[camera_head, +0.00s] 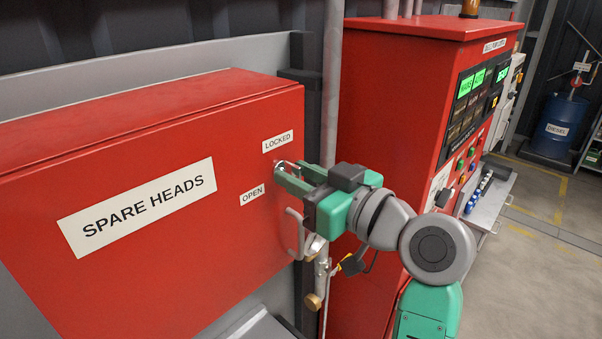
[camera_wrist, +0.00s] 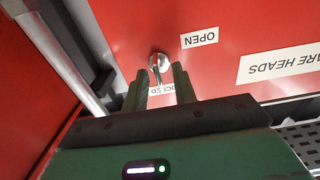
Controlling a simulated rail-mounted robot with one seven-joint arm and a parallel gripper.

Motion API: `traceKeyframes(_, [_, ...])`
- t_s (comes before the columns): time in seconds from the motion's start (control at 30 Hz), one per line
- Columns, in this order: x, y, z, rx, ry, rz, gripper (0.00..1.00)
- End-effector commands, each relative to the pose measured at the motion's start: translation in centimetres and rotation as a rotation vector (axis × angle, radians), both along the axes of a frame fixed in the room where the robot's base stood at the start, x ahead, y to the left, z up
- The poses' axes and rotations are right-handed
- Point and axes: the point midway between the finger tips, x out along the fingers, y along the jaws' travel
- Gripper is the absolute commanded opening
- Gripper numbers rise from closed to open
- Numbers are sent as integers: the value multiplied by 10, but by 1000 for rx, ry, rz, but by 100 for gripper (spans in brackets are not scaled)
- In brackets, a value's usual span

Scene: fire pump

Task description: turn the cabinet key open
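The red SPARE HEADS cabinet (camera_head: 150,280) fills the left of the head view, with its door shut. Its silver lock and key (camera_head: 281,165) sit near the door's right edge, between the LOCKED label (camera_head: 278,142) above and the OPEN label (camera_head: 252,195) below. In the upside-down wrist view, the key (camera_wrist: 157,66) points toward the LOCKED label (camera_wrist: 162,89). My gripper (camera_head: 285,174) is at the lock, its green fingers partly covering it. In the wrist view my gripper (camera_wrist: 160,74) has its fingers apart, one on each side of the key, with visible gaps.
A door handle (camera_head: 294,232) is just below my gripper. A vertical grey pipe (camera_head: 331,90) runs beside the cabinet. A red pump control panel (camera_head: 395,90) stands close on the right, behind my arm. Open floor (camera_head: 540,240) and a blue diesel drum (camera_head: 556,128) are farther right.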

Motion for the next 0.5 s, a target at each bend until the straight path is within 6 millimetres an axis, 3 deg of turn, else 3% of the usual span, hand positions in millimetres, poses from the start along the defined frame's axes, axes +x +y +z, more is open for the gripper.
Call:
traceKeyframes(0.1, [0, 0, 0, 0, 0, 0, 25])
traceKeyframes(0.23, [0, 0, 0, 0, 0, 0, 0])
traceKeyframes(0.5, [0, 0, -1, -6, -6, 0, 0])
